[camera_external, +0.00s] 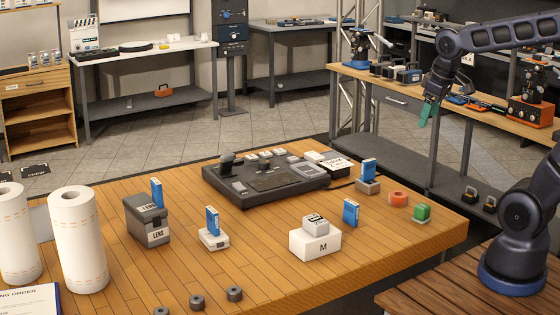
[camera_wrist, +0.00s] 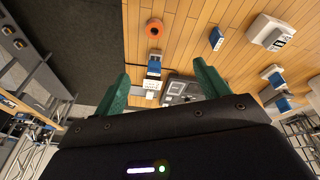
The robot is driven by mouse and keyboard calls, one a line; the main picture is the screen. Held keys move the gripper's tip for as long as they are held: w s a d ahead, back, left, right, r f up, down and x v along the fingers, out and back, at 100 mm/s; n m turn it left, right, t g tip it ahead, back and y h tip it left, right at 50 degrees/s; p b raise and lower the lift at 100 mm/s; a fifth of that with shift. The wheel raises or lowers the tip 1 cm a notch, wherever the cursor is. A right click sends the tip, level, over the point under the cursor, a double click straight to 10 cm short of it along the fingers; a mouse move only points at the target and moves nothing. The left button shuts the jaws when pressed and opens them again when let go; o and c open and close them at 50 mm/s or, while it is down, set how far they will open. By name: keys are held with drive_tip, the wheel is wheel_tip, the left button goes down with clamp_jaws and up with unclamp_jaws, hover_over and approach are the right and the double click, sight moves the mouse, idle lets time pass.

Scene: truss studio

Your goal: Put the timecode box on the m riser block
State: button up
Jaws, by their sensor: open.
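The m riser block (camera_external: 315,245) is a white block marked M near the front of the wooden table; it also shows at the upper right in the wrist view (camera_wrist: 262,26). A small light grey box with a dark label, apparently the timecode box (camera_external: 315,224), rests on top of it and shows in the wrist view too (camera_wrist: 279,42). Its lettering is too small to read. My gripper (camera_external: 425,113), with green fingers, is raised beyond the table's right side, well away from the block. In the wrist view my gripper (camera_wrist: 160,72) is open and empty.
A blue card (camera_external: 351,212) stands just right of the block. An orange ring (camera_external: 398,198) and a green-topped item (camera_external: 421,213) lie near the right edge. A dark console (camera_external: 270,178) fills the back. Paper rolls (camera_external: 77,240) and a lens case (camera_external: 148,220) stand left.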

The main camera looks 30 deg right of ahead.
drive_tip(key=s+d+m+t, duration=0.1)
drive_tip(key=s+d+m, duration=0.3)
drive_tip(key=s+d, duration=0.2)
drive_tip(key=shift+s+d+f+m, duration=0.35)
drive_tip(key=shift+s+d+m, duration=0.05)
drive_tip(key=shift+d, duration=0.65)
